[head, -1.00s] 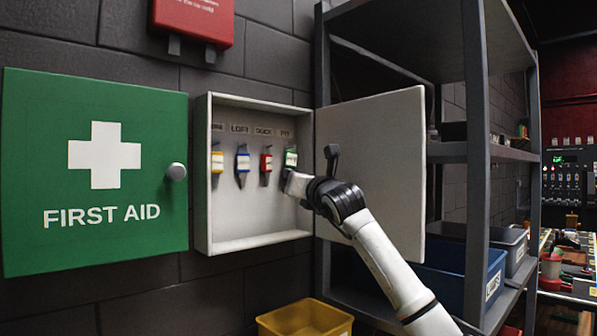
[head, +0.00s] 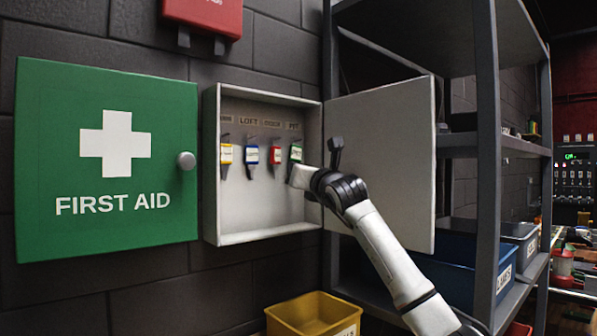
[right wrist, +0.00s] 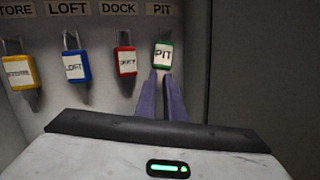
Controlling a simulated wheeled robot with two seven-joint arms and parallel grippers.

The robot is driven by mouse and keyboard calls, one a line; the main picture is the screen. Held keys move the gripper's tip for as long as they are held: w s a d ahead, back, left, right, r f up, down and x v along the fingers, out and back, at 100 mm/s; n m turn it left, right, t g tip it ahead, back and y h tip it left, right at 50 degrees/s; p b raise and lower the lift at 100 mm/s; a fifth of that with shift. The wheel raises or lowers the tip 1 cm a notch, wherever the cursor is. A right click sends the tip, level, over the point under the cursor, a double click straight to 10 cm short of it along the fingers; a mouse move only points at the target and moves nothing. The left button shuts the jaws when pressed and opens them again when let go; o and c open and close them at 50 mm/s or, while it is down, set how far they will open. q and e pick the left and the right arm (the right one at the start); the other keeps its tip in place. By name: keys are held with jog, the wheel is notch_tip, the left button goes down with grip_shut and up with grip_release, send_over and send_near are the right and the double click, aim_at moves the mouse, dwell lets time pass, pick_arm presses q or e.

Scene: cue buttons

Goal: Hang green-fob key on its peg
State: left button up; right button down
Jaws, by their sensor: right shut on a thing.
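The green-fob key (head: 295,153), with a white tag reading PIT, is at the right end of the row in the open key cabinet (head: 262,232). It also shows in the right wrist view (right wrist: 162,55), upright below the PIT label (right wrist: 163,8). My right gripper (head: 296,168) reaches into the cabinet from the lower right. Its two purple fingers (right wrist: 162,80) are shut on the lower part of the green fob. The fob's top is close to the back panel under the label; I cannot tell whether its ring is around a peg. My left gripper is not in view.
Yellow (right wrist: 19,72), blue (right wrist: 75,67) and red (right wrist: 125,61) fob keys hang to the left of the green one. The cabinet door (head: 385,150) stands open at right, beside a metal shelf (head: 487,150). A green first aid box (head: 105,240) is at left, a yellow bin (head: 312,312) below.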

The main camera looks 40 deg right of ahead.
jog(key=c, duration=1.8)
grip_release()
jog(key=b+v, duration=0.3)
jog(key=v, duration=0.7)
jog(key=shift+s+b, duration=0.2)
jog(key=shift+b, duration=0.15)
jog(key=shift+a+r, duration=0.1)
